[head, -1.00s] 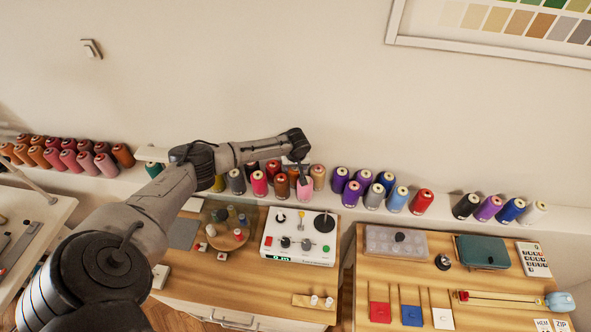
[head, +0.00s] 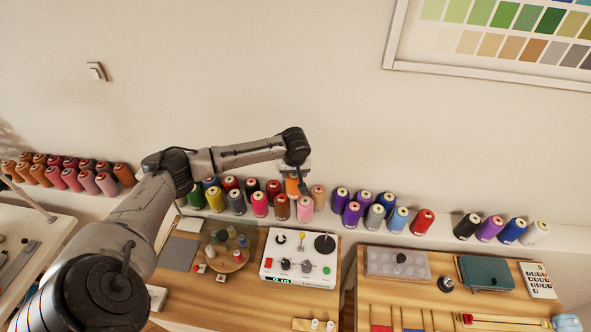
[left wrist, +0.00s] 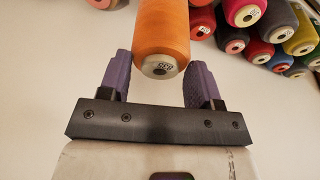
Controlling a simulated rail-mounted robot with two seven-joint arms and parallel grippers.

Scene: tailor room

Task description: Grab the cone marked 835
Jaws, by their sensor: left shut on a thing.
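An orange thread cone (head: 292,187) is under my left gripper (head: 299,182) in the head view, above the row of cones on the wall ledge. In the left wrist view the orange cone (left wrist: 162,30) is between the two purple-padded fingers of my left gripper (left wrist: 162,78), which is shut on it. Its pale base faces that camera and bears a small label; the digits look like 835 but are rotated and hard to read. A pink cone (head: 304,209) stands just in front of it. My right gripper is in neither view.
The ledge (head: 450,232) carries many coloured cones on both sides, including a purple cone (head: 352,213) and a tan cone (head: 318,198) close by. A white control box (head: 299,259) stands on the bench below.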

